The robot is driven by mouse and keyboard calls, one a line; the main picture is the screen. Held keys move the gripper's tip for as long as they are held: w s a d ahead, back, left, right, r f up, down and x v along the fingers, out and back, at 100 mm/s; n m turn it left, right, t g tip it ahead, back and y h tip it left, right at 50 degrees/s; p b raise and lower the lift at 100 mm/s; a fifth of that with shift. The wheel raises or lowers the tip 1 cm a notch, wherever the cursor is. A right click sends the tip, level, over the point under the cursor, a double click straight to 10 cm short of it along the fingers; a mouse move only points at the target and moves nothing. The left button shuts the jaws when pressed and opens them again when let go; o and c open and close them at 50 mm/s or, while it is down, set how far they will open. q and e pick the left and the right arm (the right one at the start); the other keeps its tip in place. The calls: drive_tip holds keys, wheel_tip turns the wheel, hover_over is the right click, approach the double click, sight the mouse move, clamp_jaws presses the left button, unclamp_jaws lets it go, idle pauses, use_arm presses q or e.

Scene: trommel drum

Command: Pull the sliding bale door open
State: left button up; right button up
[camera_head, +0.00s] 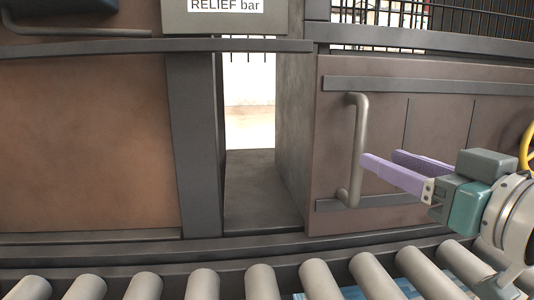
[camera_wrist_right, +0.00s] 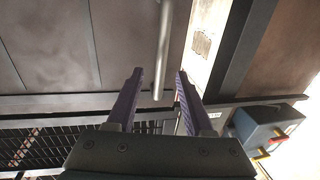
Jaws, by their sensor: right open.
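The brown sliding bale door (camera_head: 435,130) fills the right part of the head view, with a gap open beside its left edge. Its grey vertical bar handle (camera_head: 357,140) stands near that edge. My right gripper (camera_head: 381,158) has two purple fingers, open, just right of the handle, pointing left toward it. In the right wrist view, the handle (camera_wrist_right: 164,40) lines up with the space between the open fingers (camera_wrist_right: 159,74). I cannot tell whether a finger touches it. My left gripper is not in view.
A dark upright post (camera_head: 195,140) bounds the gap on the left. Grey conveyor rollers (camera_head: 260,282) run along the front below the door. A sign (camera_head: 225,6) hangs above the gap. A yellow wheel (camera_head: 529,147) shows at the right edge, and black mesh (camera_head: 470,38) above the door.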

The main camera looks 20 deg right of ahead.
sight(363, 151)
drive_tip(key=w, duration=0.6)
drive_tip(key=shift+w+d+b, duration=0.1)
drive_tip(key=shift+w+b, duration=0.3)
drive_tip(key=shift+c, duration=0.2)
clamp_jaws()
idle(0.9)
